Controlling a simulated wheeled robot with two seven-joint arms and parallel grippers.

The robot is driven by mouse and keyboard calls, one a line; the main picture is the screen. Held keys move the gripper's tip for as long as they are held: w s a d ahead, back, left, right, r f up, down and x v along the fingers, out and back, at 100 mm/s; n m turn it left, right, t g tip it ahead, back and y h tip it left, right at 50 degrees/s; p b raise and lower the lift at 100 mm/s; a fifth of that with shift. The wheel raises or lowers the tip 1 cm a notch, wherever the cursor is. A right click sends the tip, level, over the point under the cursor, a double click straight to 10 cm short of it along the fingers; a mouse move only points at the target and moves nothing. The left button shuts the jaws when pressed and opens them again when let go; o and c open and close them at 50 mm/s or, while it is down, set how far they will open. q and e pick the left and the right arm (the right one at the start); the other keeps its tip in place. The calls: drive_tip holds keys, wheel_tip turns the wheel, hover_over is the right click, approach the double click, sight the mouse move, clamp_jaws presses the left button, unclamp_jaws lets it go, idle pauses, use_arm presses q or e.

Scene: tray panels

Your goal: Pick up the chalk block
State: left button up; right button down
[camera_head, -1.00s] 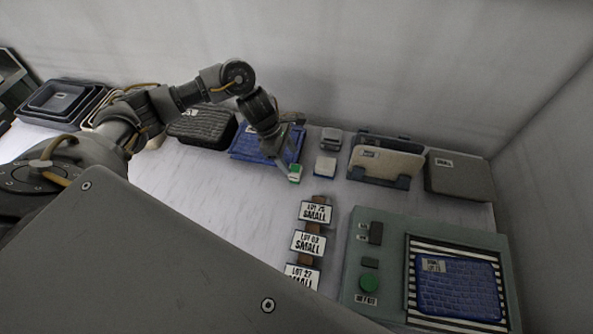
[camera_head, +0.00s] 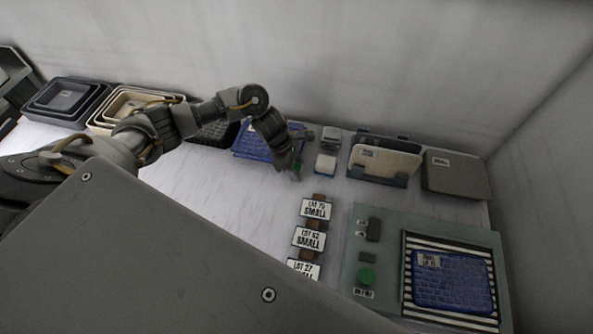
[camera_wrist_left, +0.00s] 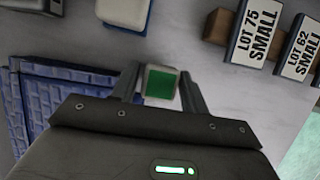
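The chalk block (camera_wrist_left: 161,86), a small pale block with a green face, sits between the fingers of my left gripper (camera_wrist_left: 161,92) in the left wrist view. The fingers lie close along both its sides and appear shut on it. In the head view my left gripper (camera_head: 298,172) points down over the table beside a blue panel, and only a bit of the block's green shows there. I cannot tell whether the block touches the table. My right gripper is in neither view.
A white-topped blue block (camera_head: 325,164) and a grey block (camera_head: 331,138) stand just right of the gripper. Blue textured panels (camera_wrist_left: 30,105) lie close by. Lot signs (camera_head: 311,238) and a green-button console (camera_head: 366,258) are nearer. A rack (camera_head: 383,163) stands behind right.

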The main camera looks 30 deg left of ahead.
sight(300, 167)
use_arm(q)
drive_tip(key=c, duration=0.7)
drive_tip(key=shift+r, duration=0.1)
drive_tip(key=shift+r+b, duration=0.35)
drive_tip(key=shift+b, duration=0.05)
wheel_tip(300, 167, up, 2)
drive_tip(key=shift+r+b, duration=0.1)
drive_tip(key=shift+b, duration=0.7)
drive_tip(key=s+d+r, duration=0.1)
drive_tip(key=s+r, duration=0.2)
drive_tip(key=s, duration=0.1)
drive_tip(key=s+d+r, duration=0.1)
drive_tip(key=s+r, duration=0.2)
drive_tip(key=s, duration=0.2)
drive_tip(key=s+d+r+b, duration=0.1)
drive_tip(key=s+r, duration=0.3)
drive_tip(key=shift+s+d, duration=0.25)
